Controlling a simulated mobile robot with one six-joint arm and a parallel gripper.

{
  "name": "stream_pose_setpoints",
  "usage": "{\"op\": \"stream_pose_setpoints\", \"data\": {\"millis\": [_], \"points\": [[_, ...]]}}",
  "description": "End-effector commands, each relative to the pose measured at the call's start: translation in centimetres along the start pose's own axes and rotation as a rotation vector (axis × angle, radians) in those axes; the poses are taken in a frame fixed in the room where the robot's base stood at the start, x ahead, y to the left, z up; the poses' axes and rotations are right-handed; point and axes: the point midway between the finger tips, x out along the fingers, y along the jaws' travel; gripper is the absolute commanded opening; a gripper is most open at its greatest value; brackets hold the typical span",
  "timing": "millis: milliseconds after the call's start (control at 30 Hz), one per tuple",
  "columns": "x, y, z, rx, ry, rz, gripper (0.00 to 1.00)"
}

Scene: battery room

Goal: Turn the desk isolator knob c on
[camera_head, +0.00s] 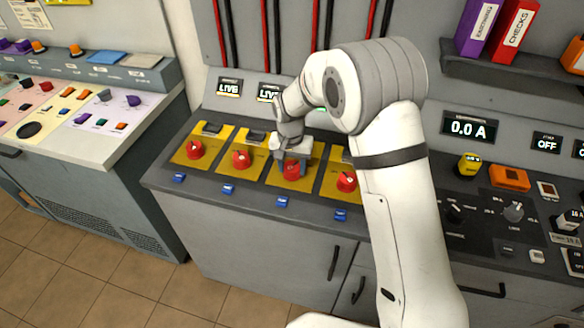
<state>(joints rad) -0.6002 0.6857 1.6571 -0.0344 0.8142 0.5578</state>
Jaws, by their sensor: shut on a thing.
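The desk (235,215) carries a row of red rotary knobs on yellow plates. My gripper (291,163) points down at the third knob from the left, a red knob (291,172), and is shut on it. The fingers cover the top and back of this knob, so its pointer mark is hard to read. To its left are the second red knob (241,160) and the first red knob (194,150). To its right is the fourth red knob (346,182). Letter labels are not readable. Two displays at the left read LIVE (229,87); my arm hides those farther right.
Blue tabs (281,202) line the desk's front edge. Another console (85,120) stands at left. Red and black cables run up the wall behind.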

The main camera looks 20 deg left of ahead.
Motion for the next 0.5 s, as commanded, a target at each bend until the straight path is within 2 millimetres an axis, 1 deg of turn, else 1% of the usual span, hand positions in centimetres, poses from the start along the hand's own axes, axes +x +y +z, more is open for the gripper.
{"op": "stream_pose_setpoints", "data": {"millis": [500], "points": [[0.1, 0.01, -0.02, -0.491, 0.017, -0.001, 0.23]]}}
